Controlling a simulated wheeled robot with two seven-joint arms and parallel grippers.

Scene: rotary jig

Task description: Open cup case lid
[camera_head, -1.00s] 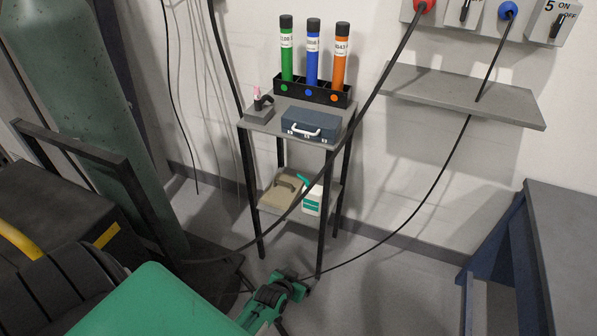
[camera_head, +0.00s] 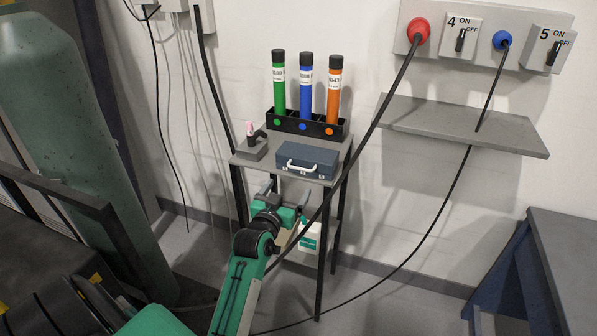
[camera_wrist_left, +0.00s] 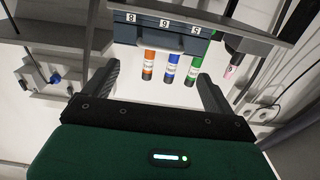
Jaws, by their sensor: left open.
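The dark blue case (camera_head: 312,157) lies shut on the small grey table, its white handle (camera_head: 300,168) at the front. In the left wrist view, which is upside down, the case (camera_wrist_left: 165,38) shows at the top with white number labels on its front. My left gripper (camera_head: 284,193) is open and empty, in front of the table and just below the case's front, apart from it. In the left wrist view the two fingers of the left gripper (camera_wrist_left: 160,75) are spread wide with nothing between them. My right gripper is not in view.
A black rack (camera_head: 305,125) with green, blue and orange tubes stands behind the case. A grey block with a black clamp-like item (camera_head: 252,147) is left of it. A black cable (camera_head: 372,120) crosses in front of the table's right side. A white bottle (camera_head: 310,238) is on the lower shelf.

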